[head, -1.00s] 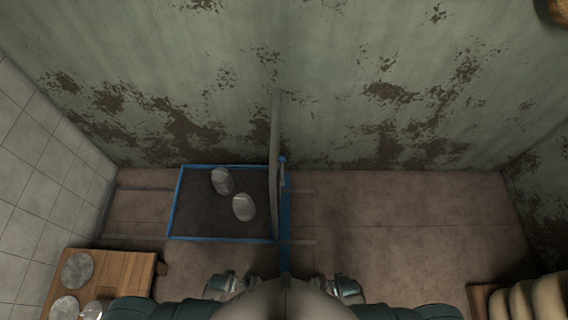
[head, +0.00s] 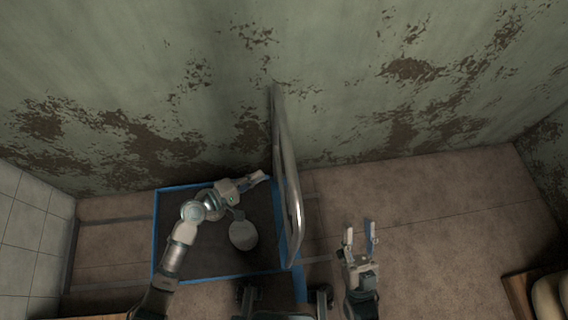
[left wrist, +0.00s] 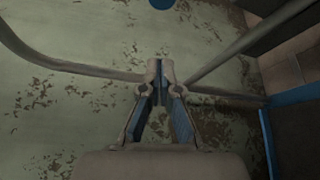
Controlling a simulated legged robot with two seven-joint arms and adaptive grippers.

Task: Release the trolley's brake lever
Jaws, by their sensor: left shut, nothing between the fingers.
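The trolley (head: 155,235) has a blue frame and a dark bed, and stands against the wall. Its grey tubular handle (head: 297,215) rises at its right side; it also shows in the left wrist view (left wrist: 90,70). I cannot clearly make out the brake lever in either view. My left gripper (head: 262,177) is shut and empty, above the bed and just left of the handle; its closed fingertips show in the left wrist view (left wrist: 160,75). My right gripper (head: 360,232) is open and empty, right of the handle over the floor.
A pale metal can (head: 243,236) stands on the bed, partly behind my left arm. A blue round part (left wrist: 162,3) is cut off at the top of the left wrist view; I cannot tell what it is. Pale sacks (head: 548,298) lie at lower right.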

